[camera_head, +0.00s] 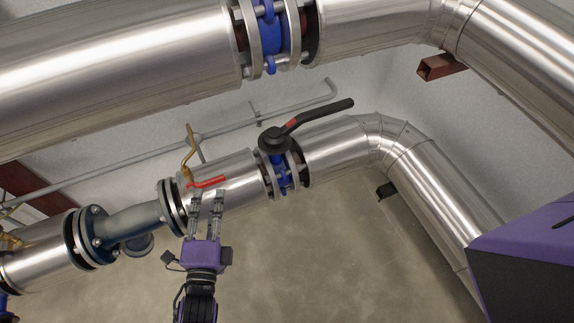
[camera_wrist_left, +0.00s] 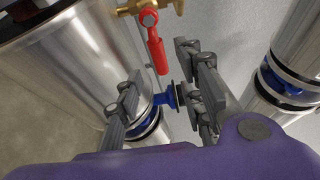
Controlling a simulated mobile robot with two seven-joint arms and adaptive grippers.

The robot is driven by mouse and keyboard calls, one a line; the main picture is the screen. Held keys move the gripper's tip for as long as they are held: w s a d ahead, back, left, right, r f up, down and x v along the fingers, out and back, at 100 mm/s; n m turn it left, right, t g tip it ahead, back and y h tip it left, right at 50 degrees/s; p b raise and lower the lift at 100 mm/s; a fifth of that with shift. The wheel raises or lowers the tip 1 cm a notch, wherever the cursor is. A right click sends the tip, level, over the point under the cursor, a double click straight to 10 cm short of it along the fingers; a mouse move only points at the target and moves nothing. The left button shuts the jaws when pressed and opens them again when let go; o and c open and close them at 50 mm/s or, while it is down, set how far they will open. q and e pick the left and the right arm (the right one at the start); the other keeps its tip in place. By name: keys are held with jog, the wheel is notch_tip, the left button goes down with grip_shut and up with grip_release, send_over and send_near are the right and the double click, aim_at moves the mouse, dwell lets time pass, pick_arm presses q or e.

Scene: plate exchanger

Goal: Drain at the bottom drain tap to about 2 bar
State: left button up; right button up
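A small brass tap (camera_head: 187,160) with a red lever (camera_head: 208,183) sits on the lower silver-clad pipe. I cannot tell from a label whether it is the bottom drain tap. My left gripper (camera_head: 208,194) is just below the red lever with its two fingers apart, pointing up at it. In the left wrist view the red lever (camera_wrist_left: 157,47) reaches down toward the gap between the open fingers (camera_wrist_left: 160,64). The brass body (camera_wrist_left: 150,5) is cut by the top edge. Nothing is held, and contact is not clear. No pressure gauge can be read. My right gripper is not seen.
A butterfly valve with a black-and-red handle (camera_head: 320,115) stands right of the tap. A large clad pipe (camera_head: 110,70) runs above. A flanged dark pipe section (camera_head: 130,222) lies to the left. Bare floor (camera_head: 330,255) shows below.

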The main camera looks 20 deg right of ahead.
aim_at(214, 184)
pick_arm(q)
jog(key=b+x, duration=0.1)
jog(key=x, duration=0.6)
jog(key=shift+w, duration=0.1)
jog(key=shift+c, duration=0.3)
grip_shut()
